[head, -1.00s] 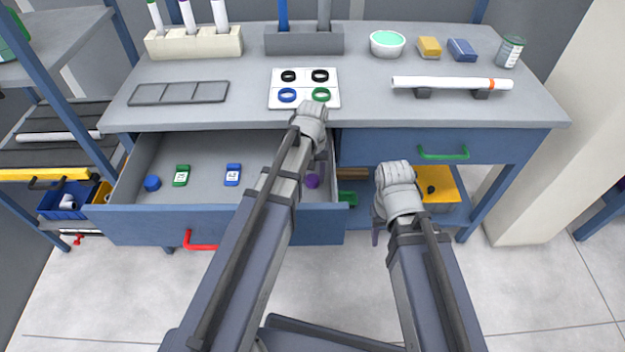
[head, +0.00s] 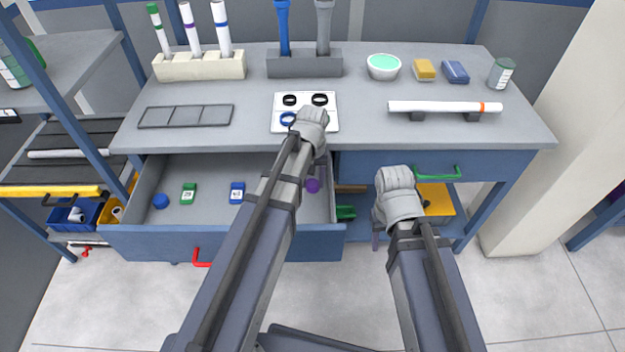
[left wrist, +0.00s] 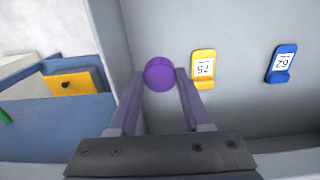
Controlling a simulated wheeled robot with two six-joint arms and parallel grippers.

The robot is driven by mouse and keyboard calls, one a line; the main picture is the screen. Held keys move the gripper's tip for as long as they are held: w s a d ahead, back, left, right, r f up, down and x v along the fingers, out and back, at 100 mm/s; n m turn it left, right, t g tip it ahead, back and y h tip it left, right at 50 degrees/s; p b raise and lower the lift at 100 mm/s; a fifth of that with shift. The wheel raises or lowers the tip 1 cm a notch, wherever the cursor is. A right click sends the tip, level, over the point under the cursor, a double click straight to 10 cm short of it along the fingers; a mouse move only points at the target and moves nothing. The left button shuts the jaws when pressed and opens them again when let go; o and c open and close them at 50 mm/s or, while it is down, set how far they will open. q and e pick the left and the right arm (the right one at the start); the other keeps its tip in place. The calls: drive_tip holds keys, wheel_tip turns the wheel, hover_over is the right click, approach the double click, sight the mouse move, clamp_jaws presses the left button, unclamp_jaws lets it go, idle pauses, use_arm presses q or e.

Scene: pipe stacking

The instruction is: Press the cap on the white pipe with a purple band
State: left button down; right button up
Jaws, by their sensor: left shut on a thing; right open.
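The white pipe with a purple band (head: 190,32) stands upright in the beige rack (head: 200,68) at the back left of the bench, between a green-banded and a blue-banded pipe. My left gripper (head: 317,176) is shut on a purple cap (head: 313,186), over the right end of the open drawer. In the left wrist view the cap (left wrist: 159,73) sits between the two fingertips. My right gripper (head: 376,238) is open and empty, low in front of the bench; its fingers are mostly hidden by its wrist.
The open drawer (head: 220,245) holds a blue cap (head: 160,201) and coloured tags, including a yellow one (left wrist: 203,68). On the bench are a grey tray (head: 186,116), a white ring board (head: 328,128), a grey rack (head: 304,66) and an orange-banded pipe (head: 440,107) on supports.

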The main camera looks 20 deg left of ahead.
wheel_tip(320, 180, up, 12)
drive_tip(key=p, duration=1.1)
drive_tip(key=shift+r, duration=0.15)
wheel_tip(320, 180, up, 4)
drive_tip(key=p, duration=0.3)
drive_tip(key=shift+p, duration=0.4)
drive_tip(key=shift+a, duration=0.1)
